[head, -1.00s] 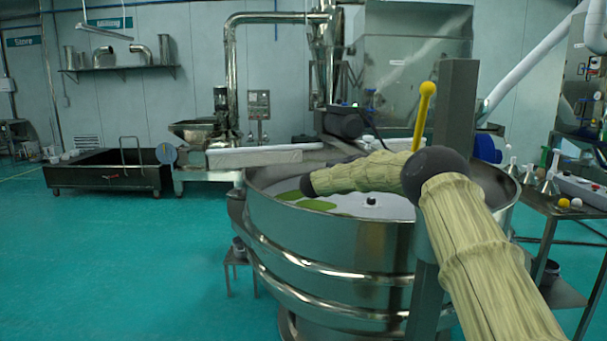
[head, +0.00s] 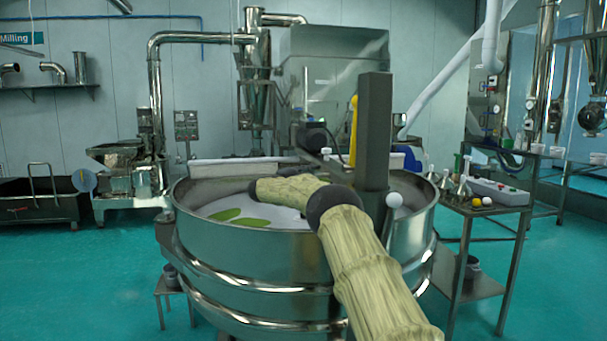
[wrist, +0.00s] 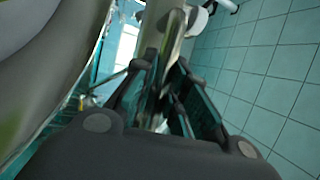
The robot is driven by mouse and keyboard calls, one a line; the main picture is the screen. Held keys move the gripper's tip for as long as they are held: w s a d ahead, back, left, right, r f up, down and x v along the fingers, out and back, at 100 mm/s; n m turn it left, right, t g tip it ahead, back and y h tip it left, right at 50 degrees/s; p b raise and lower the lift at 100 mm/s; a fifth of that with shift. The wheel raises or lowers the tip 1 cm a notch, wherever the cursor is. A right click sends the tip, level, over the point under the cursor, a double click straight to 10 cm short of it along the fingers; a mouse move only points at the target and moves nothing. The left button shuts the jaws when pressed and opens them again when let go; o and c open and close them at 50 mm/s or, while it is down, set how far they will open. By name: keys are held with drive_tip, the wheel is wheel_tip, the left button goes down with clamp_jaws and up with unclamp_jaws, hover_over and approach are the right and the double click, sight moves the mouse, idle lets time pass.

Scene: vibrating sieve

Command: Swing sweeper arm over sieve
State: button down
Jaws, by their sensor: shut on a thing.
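The sieve (head: 250,262) is a wide round steel drum in the middle of the head view, with a pale mesh (head: 282,213) and flat green patches (head: 224,214) on its left. A long whitish bar (head: 235,169), apparently the sweeper arm, lies level along the sieve's far left rim; whether it overhangs the mesh is unclear. A dark post (head: 374,130) and a yellow rod (head: 354,125) stand at the right. My gripper (wrist: 167,68) is hidden in the head view; in the wrist view it is shut on a shiny metal piece (wrist: 173,38), whose far end is unclear.
A side table (head: 470,207) with funnels and small balls stands right of the sieve. A small stool (head: 173,285) is at its lower left. A dark wheeled trough (head: 40,205) is far left. Teal floor (head: 90,290) is clear at the left.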

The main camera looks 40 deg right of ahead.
drive_tip(key=shift+s+d, duration=0.1)
drive_tip(key=shift+d, duration=0.1)
drive_tip(key=c, duration=1.6)
unclamp_jaws()
drive_tip(key=shift+s+d, duration=0.1)
drive_tip(key=shift+d, duration=0.05)
drive_tip(key=shift+o, duration=0.9)
drive_tip(key=shift+d+f, duration=0.15)
drive_tip(key=shift+w+a, duration=0.2)
drive_tip(key=shift+a, duration=0.3)
drive_tip(key=v, duration=1.1)
drive_tip(key=shift+a, duration=0.2)
